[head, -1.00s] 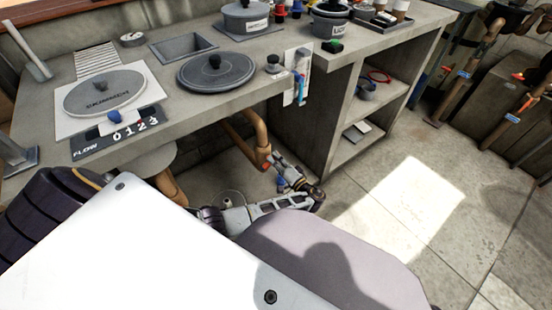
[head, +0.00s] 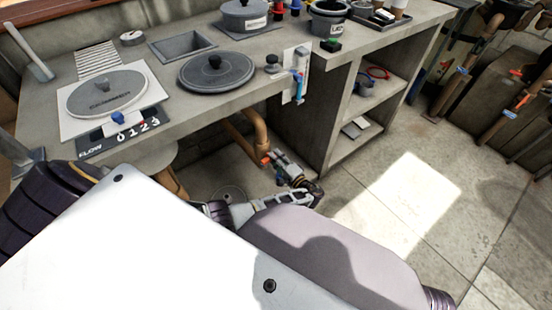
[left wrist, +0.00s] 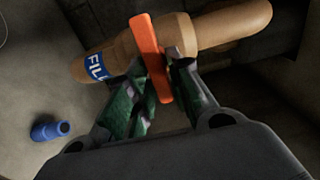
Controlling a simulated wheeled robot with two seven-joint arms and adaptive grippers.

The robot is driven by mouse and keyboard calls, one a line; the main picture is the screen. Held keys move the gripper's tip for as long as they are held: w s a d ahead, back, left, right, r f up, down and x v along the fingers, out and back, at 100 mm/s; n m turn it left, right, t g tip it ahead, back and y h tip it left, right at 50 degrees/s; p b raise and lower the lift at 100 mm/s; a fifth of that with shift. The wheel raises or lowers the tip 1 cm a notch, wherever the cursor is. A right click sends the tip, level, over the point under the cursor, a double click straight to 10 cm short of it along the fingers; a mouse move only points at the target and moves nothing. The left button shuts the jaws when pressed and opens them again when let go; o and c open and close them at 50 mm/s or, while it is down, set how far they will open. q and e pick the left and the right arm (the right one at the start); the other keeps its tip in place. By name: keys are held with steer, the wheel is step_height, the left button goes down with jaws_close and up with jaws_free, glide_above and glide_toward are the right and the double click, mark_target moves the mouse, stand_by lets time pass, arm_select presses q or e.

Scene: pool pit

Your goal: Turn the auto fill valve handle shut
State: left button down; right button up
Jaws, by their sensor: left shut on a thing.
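The auto fill valve handle is an orange bar (left wrist: 151,58) on a tan pipe with a blue FILL label (left wrist: 97,66) in the left wrist view. My left gripper (left wrist: 160,75) is shut on the handle, one finger on each side. The bar stands across the pipe, slightly tilted. In the head view, the left gripper (head: 280,163) is low under the counter beside the tan pipe (head: 258,128). A small bit of the orange handle (head: 266,160) shows by the fingertips; the rest is hidden there. My right gripper is not in view.
The concrete counter (head: 190,108) overhangs the pipe, with a skimmer lid (head: 107,95) and dark round lid (head: 216,72) on top. A shelf unit (head: 350,125) stands right of the gripper. A small blue cylinder (left wrist: 50,130) is on the floor. Floor on the right is clear.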

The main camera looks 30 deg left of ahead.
arm_select(q)
steer(key=c, duration=1.4)
jaws_free()
steer(key=shift+o, duration=0.2)
steer(key=shift+d, duration=0.1)
steer(key=v, duration=0.7)
steer(key=shift+d, duration=0.15)
steer(key=shift+s+d+f, duration=0.1)
steer(key=shift+s, duration=0.05)
